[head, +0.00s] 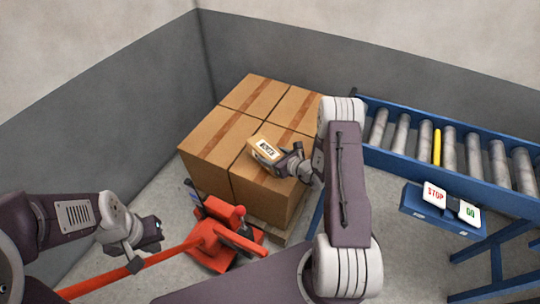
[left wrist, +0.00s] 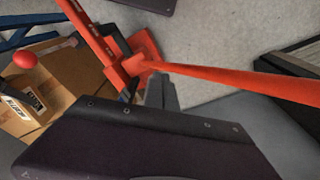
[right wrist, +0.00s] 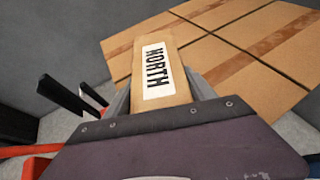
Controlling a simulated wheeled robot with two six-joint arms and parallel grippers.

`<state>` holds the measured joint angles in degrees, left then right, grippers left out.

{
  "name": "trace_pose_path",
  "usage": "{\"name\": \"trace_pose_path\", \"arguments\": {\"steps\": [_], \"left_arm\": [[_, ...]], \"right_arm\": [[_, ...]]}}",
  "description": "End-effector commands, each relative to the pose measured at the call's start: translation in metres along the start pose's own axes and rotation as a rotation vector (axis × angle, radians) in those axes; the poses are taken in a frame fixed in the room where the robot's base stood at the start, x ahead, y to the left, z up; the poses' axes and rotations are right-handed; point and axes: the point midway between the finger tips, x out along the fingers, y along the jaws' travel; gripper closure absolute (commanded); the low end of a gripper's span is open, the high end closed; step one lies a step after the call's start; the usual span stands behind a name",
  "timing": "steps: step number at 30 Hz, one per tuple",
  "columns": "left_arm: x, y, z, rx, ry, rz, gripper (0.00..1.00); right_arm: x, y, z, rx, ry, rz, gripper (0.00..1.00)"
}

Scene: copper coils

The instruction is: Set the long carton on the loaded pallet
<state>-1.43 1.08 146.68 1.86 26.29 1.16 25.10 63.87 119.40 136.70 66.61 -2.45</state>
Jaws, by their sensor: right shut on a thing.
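The long carton (head: 264,153) is a small tan box with a white label, which reads NORTH in the right wrist view (right wrist: 177,45). My right gripper (head: 284,160) is shut on its near end; its fingers lie along both sides. The carton is over the top of the loaded pallet (head: 276,238), whose large taped boxes (head: 215,139) stand in a block. I cannot tell whether it touches them. My left gripper (head: 152,238) is shut and empty, low at the left, near a red handle; its fingers show together in the left wrist view (left wrist: 161,92).
A red pallet jack (head: 222,238) stands at the pallet's front, its long handle reaching to the lower left. A blue roller conveyor (head: 455,165) with a STOP and GO panel (head: 440,207) is at the right. Grey walls close off the back and left.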

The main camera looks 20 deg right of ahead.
Motion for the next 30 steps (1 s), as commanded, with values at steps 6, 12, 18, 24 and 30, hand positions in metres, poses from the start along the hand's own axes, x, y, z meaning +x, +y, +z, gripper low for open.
{"name": "trace_pose_path", "arguments": {"steps": [6, 12, 18, 24, 30], "left_arm": [[0.004, 0.0, 0.001, 0.0, 0.0, 0.0, 1.0], [0.016, 0.0, 0.002, 0.0, 0.0, 0.0, 1.0], [0.014, 0.0, 0.002, 0.0, 0.0, 0.0, 1.0], [0.017, 0.0, 0.002, 0.0, 0.0, 0.0, 1.0], [0.017, 0.0, 0.002, 0.0, 0.0, 0.0, 1.0]], "right_arm": [[0.005, 0.0, -0.009, 0.0, -0.003, 0.0, 0.96], [0.019, 0.0, -0.038, 0.0, -0.003, -0.001, 0.96], [0.018, -0.001, -0.036, -0.001, -0.004, -0.001, 0.96], [0.019, 0.0, -0.039, -0.001, -0.002, 0.0, 0.2], [0.019, 0.0, -0.039, 0.0, -0.002, 0.0, 0.15]]}}
